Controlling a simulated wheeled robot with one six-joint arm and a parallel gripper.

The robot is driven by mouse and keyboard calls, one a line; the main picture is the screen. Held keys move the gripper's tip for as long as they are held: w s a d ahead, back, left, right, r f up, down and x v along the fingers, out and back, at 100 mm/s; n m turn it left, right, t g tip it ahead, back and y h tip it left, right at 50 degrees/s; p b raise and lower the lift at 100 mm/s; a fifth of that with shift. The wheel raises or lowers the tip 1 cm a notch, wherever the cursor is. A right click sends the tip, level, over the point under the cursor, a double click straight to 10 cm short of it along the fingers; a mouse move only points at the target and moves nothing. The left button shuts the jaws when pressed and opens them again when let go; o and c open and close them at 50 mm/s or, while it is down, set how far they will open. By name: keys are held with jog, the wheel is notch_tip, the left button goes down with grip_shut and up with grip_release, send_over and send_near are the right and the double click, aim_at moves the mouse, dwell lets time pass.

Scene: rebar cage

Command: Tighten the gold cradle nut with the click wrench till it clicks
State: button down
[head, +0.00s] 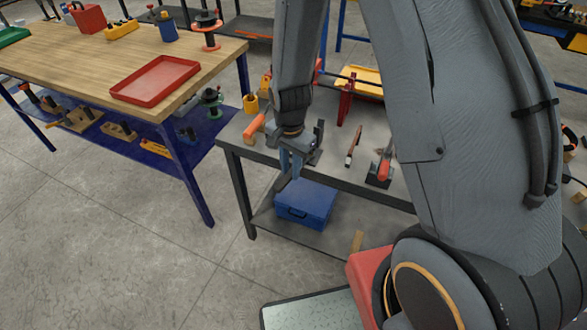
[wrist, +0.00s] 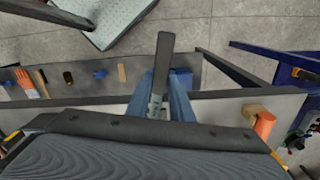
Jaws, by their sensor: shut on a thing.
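My gripper (head: 291,176) hangs with its blue fingers pointing down at the front edge of the grey bench (head: 335,176). In the wrist view its fingers (wrist: 161,100) are closed around a dark grey bar (wrist: 164,58), which sticks out beyond them; I cannot tell for certain whether it is the click wrench. Red uprights (head: 346,106) with a dark rod across them stand further back on the bench, behind and right of my gripper. I cannot make out the gold cradle nut in either view.
An orange-handled tool (head: 254,127) lies left of my gripper. A red-handled tool (head: 384,169) and a slim brown-and-dark tool (head: 353,147) lie to the right. A blue case (head: 306,203) sits on the lower shelf. A wooden table (head: 95,60) with a red tray (head: 155,80) stands left.

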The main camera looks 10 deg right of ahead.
jog(key=shift+w+a+m, duration=0.35)
jog(key=shift+w+m, duration=0.1)
jog(key=shift+m, duration=0.15)
jog(key=shift+s, duration=0.1)
jog(key=shift+s+d+n, duration=0.1)
jog(key=shift+d+n, duration=0.05)
jog(key=shift+n, duration=0.15)
jog(key=shift+r+p, duration=0.2)
jog(key=shift+p, duration=0.15)
jog(key=shift+r+p, duration=1.75)
jog(key=shift+r, duration=0.65)
